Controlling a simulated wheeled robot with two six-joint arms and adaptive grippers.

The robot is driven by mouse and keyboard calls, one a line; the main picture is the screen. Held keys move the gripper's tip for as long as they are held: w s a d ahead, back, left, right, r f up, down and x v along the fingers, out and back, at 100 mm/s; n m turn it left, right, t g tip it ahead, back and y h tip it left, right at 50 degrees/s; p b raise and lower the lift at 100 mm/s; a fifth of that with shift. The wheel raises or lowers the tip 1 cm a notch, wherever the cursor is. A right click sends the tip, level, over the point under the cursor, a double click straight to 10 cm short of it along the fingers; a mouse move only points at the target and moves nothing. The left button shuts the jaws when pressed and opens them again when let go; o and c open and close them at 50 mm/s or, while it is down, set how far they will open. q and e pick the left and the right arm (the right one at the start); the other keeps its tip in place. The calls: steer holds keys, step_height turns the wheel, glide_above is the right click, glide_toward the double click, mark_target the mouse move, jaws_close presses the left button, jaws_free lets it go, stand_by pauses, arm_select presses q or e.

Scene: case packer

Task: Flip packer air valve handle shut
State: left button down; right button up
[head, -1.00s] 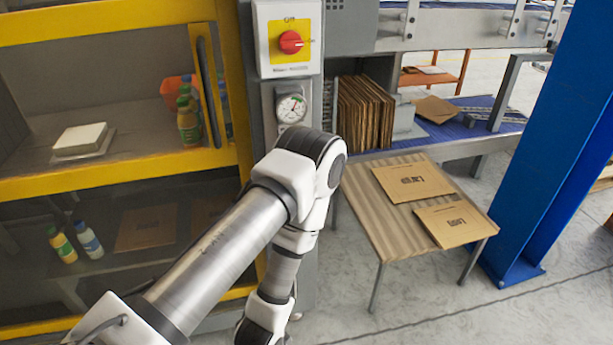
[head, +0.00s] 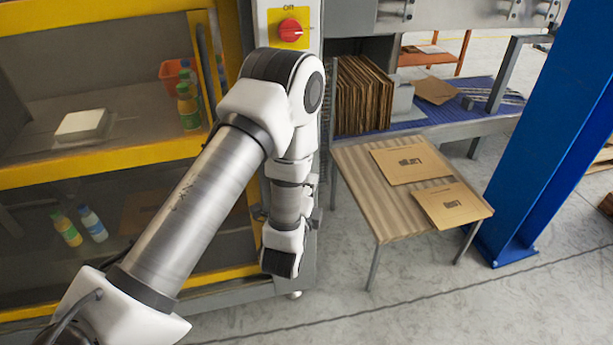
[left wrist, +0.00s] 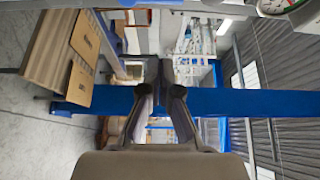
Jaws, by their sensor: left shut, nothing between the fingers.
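The valve handle cannot be made out in either view. In the head view my left arm covers the part of the grey panel below the red rotary switch (head: 290,29). In the left wrist view a white round gauge (left wrist: 308,14) is cut off at the top right corner, with a small red part beside it. My left gripper (left wrist: 166,78) shows in the left wrist view with its fingers together and nothing between them. In the head view its fingers cannot be made out at the end of the hanging forearm. My right gripper is in neither view.
A yellow-framed cabinet (head: 110,153) with bottles inside stands left. A small table (head: 350,185) with flat cartons (head: 410,163) stands right of my arm, before a blue post (head: 545,140). Folded cardboard (head: 365,95) stands behind it. Floor in front is clear.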

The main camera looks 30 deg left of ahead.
arm_select(q)
steer(key=w+a+p, duration=0.3)
steer(key=w+a, duration=0.2)
steer(key=a, duration=0.1)
steer(key=shift+w+d, duration=0.1)
steer(key=shift+w, duration=0.05)
stand_by(0.3)
